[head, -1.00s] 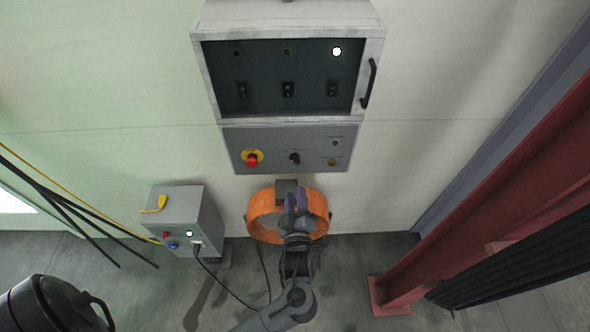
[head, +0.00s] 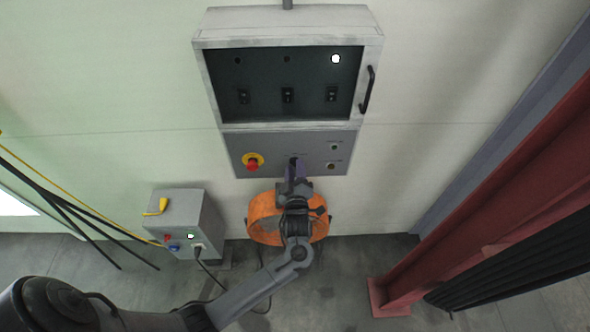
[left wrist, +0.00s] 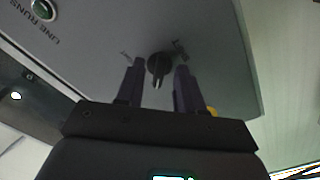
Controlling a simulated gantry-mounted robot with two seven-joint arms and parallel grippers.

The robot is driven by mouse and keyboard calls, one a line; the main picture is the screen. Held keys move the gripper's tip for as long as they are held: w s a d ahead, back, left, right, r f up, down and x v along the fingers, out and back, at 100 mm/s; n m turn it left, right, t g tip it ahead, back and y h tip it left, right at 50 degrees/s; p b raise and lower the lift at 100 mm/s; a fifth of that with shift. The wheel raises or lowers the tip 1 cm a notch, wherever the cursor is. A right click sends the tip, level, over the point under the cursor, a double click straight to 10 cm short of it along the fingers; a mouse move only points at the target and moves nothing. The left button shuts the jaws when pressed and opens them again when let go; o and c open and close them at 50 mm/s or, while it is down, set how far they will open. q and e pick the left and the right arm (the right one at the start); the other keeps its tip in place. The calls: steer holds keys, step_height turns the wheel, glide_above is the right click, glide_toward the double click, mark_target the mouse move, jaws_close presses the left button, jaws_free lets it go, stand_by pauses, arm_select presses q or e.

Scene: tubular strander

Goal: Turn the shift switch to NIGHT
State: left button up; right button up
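The shift switch is a black rotary knob (left wrist: 159,66) on the grey lower panel (head: 240,142). In the left wrist view its pale mark is at its lower end, and small labels beside it are unreadable. In the head view my gripper mostly hides the knob. My left gripper (head: 294,170) is in front of the panel at the knob. In the left wrist view the left gripper (left wrist: 158,84) is open, with one purple-grey finger on each side of the knob and gaps beside it. Contact cannot be told. My right gripper is not in view.
A red emergency stop button (head: 252,166) sits left of the switch, and two small round fittings (head: 333,148) sit right. Above is a cabinet with a black handle (head: 367,90). An orange ring-shaped object (head: 262,222) and a grey box (head: 180,212) are below. A red beam (head: 470,220) stands right.

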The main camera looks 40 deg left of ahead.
arm_select(q)
jaws_close()
stand_by(0.5)
steer(key=m+p, duration=0.7)
steer(key=m, duration=0.7)
steer(key=shift+r+p, duration=0.1)
steer(key=shift+p, duration=0.25)
steer(key=shift+m+p, duration=0.7)
steer(key=shift+m, duration=1.2)
